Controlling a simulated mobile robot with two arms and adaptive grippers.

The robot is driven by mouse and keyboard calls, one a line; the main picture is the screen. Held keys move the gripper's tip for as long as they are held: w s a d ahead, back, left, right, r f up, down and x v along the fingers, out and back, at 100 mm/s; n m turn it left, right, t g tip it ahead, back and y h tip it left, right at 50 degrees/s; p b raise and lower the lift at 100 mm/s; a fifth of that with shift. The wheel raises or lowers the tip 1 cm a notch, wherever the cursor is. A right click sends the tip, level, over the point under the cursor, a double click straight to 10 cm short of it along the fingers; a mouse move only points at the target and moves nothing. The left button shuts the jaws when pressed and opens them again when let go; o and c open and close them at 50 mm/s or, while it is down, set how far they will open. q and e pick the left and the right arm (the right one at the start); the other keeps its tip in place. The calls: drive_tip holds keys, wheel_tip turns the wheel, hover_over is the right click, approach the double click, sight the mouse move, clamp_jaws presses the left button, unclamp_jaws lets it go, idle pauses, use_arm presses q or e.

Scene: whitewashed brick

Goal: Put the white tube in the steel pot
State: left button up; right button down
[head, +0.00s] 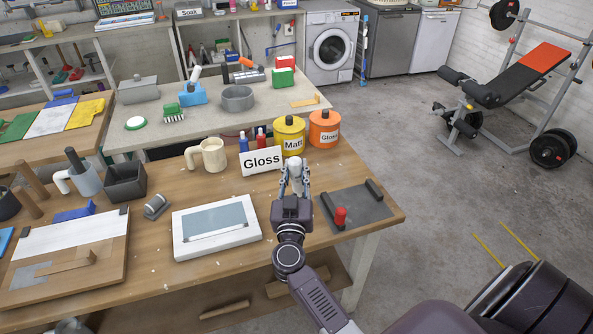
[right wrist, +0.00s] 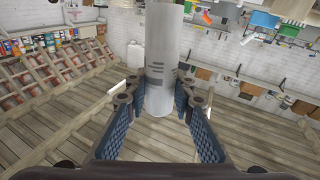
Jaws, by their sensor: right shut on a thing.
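The white tube (right wrist: 163,60) is held between the fingers of my right gripper (right wrist: 160,105) in the right wrist view. In the head view my right gripper (head: 294,182) is over the front right part of the near table, with the white tube (head: 294,163) partly hidden between its fingers. A round grey open vessel, which looks like the steel pot (head: 238,103), stands on the farther table, beyond the gripper and to its left. The pot is well apart from the gripper. My left gripper is not in view.
Beyond the gripper stand a "Gloss" sign (head: 261,161), a yellow "Matt" can (head: 290,137) and an orange can (head: 324,130). A cream mug (head: 208,155) and a white-framed panel (head: 217,228) are to the left. A dark plate (head: 365,212) with a red-handled thing lies to the right.

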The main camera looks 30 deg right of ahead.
sight(297, 187)
wheel_tip(297, 187, down, 3)
drive_tip(key=shift+d+r+b, duration=0.15)
drive_tip(key=shift+r+b, duration=0.05)
drive_tip(key=shift+b, duration=0.25)
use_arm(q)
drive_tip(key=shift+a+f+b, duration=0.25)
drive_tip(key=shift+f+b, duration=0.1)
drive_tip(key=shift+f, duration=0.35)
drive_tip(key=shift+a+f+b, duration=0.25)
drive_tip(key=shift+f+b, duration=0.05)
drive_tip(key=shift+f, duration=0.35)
use_arm(e)
drive_tip(key=shift+w+d+f, duration=0.1)
drive_tip(key=shift+d+f, duration=0.1)
drive_tip(key=shift+f, duration=0.95)
drive_tip(key=c, duration=1.6)
unclamp_jaws()
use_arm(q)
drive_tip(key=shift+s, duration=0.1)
use_arm(e)
drive_tip(key=shift+f, duration=0.1)
drive_tip(key=shift+s+a+f, duration=0.1)
drive_tip(key=shift+s+a, duration=0.2)
drive_tip(key=shift+s, duration=0.1)
drive_tip(key=v, duration=1.1)
drive_tip(key=shift+s, duration=0.1)
